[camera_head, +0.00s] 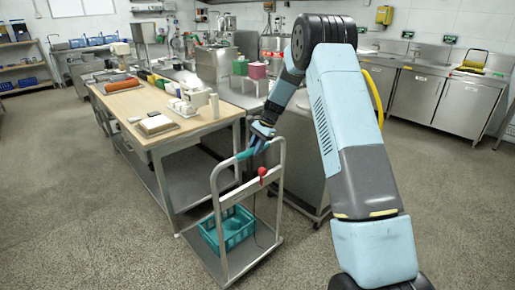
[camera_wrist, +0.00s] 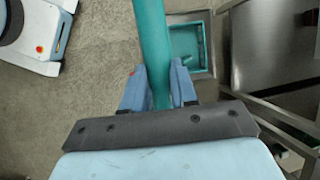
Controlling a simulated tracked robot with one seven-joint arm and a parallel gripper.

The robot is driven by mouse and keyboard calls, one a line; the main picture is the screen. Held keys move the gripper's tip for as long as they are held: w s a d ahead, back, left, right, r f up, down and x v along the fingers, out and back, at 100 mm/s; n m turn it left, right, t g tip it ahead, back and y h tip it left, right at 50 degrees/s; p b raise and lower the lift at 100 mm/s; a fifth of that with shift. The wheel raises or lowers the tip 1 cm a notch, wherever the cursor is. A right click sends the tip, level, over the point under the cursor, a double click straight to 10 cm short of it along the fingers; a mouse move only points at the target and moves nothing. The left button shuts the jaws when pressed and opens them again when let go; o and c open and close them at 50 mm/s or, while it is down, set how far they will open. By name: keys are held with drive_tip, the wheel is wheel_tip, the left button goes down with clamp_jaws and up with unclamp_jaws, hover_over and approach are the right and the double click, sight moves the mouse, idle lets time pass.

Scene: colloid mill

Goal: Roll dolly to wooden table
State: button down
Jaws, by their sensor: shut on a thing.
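The dolly (camera_head: 221,235) stands on the floor right beside the front right corner of the wooden table (camera_head: 142,101). It has a grey upright frame with a teal grip bar (camera_head: 252,150) on top. My gripper (camera_head: 262,139) is shut on the grip bar. In the wrist view the teal bar (camera_wrist: 152,50) runs between the two blue fingers of my gripper (camera_wrist: 158,88). A teal crate (camera_head: 238,226) sits on the dolly's deck and also shows in the wrist view (camera_wrist: 190,48). The dolly's wheels are hidden or too small to make out.
A red knob (camera_head: 262,172) sits on the dolly frame. A steel cabinet (camera_head: 300,160) stands close behind and right of the dolly. White boxes (camera_head: 195,95) and a tray (camera_head: 156,124) lie on the table. Open floor (camera_head: 90,230) spreads to the left and front.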

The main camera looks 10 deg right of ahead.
drive_tip(key=c, duration=1.4)
unclamp_jaws()
drive_tip(key=shift+w+a+r, duration=0.1)
drive_tip(key=shift+w+r, duration=0.1)
drive_tip(key=shift+w, duration=0.1)
drive_tip(key=o, duration=0.4)
drive_tip(key=shift+w+f, duration=0.15)
drive_tip(key=shift+c, duration=0.2)
drive_tip(key=shift+o, duration=0.8)
drive_tip(key=s+v, duration=0.1)
drive_tip(key=v, duration=1.2)
drive_tip(key=shift+w+r, duration=0.25)
drive_tip(key=shift+w, duration=0.1)
